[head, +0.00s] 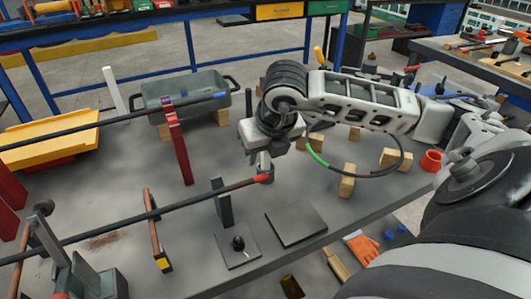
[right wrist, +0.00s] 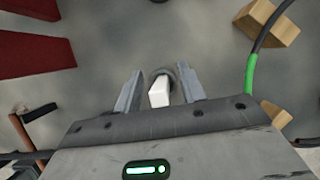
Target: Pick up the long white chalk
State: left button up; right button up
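My right gripper (head: 264,168) points down over the grey table in the head view. In the right wrist view my right gripper (right wrist: 158,90) is open, with a finger on each side of a short white piece (right wrist: 159,92). A grey round rim shows around that piece, and gaps show between it and the fingers. I cannot tell if this is the long chalk; in the head view the gripper hides it. A long white stick (head: 115,90) stands upright left of the grey tray in the head view. My left gripper is not in view.
A grey tray (head: 150,92) stands behind on wooden blocks. Two dark bars (head: 120,223) cross the left side, on red and brown supports. Wooden blocks (head: 347,182) lie to the right, near a red cup (head: 431,160). Flat dark plates (head: 296,222) lie near the front edge.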

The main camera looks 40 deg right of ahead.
grip_shut()
jog(key=shift+r, duration=0.15)
